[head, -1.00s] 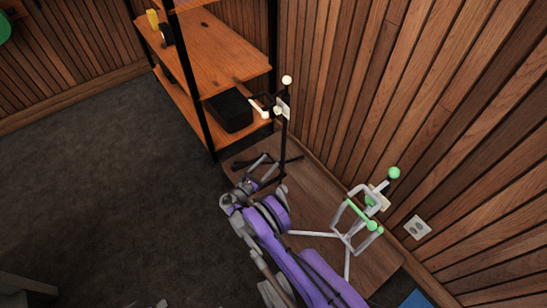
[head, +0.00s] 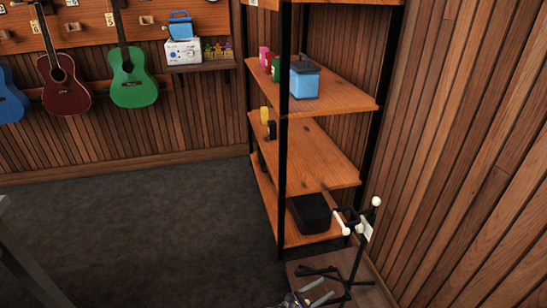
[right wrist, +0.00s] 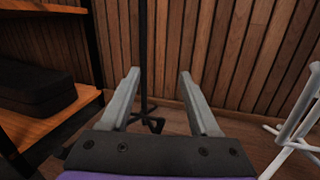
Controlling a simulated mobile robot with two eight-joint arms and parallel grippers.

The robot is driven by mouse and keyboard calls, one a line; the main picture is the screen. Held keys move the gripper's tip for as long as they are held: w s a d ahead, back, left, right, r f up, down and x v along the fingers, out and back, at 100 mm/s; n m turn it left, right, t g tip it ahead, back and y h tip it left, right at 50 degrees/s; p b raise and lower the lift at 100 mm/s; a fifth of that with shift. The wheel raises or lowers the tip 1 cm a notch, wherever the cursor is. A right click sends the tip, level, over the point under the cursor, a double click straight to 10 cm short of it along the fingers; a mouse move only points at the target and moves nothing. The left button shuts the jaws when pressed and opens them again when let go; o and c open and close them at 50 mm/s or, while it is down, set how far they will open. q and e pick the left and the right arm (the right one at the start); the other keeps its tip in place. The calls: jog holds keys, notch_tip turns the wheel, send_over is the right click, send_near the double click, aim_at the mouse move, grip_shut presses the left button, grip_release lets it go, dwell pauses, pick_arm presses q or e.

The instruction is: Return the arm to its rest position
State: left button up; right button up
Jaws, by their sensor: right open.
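My right gripper (head: 308,298) shows only in part at the bottom edge of the head view, near the foot of a black stand (head: 357,262). In the right wrist view my right gripper (right wrist: 159,74) is open, with its two grey fingers apart and nothing between them. The black stand's pole (right wrist: 146,50) rises beyond the fingers, in front of the wood wall. The rest of my right arm is hidden below the head view. My left gripper is not in view.
A wooden shelf unit (head: 318,152) with black posts stands behind the black stand, holding a black case (head: 312,213) low down. A white stand (right wrist: 300,125) is right of the gripper in the wrist view. Dark floor (head: 150,230) left of the shelf is clear.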

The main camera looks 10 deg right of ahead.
notch_tip(320, 180, up, 11)
jog(key=w+d+m+g+y, duration=0.2)
jog(key=m+y, duration=0.2)
jog(key=s+r+m+y, duration=0.55)
jog(key=s+r, duration=0.25)
jog(key=r, duration=0.2)
jog(key=s+a+r+m+y, duration=0.2)
jog(key=s+a+m+y, duration=0.15)
jog(key=s, duration=0.55)
jog(key=s+a+r+m+y, duration=0.15)
jog(key=s+a+m, duration=0.25)
jog(key=s, duration=0.5)
jog(key=s+a+r+m+y, duration=0.1)
jog(key=s+a+m+y, duration=0.25)
jog(key=s, duration=0.55)
pick_arm(q)
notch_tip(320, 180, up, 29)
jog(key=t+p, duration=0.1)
jog(key=p, duration=2.5)
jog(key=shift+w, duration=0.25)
pick_arm(e)
notch_tip(320, 180, up, 29)
jog(key=t, duration=0.1)
jog(key=shift+m, duration=0.45)
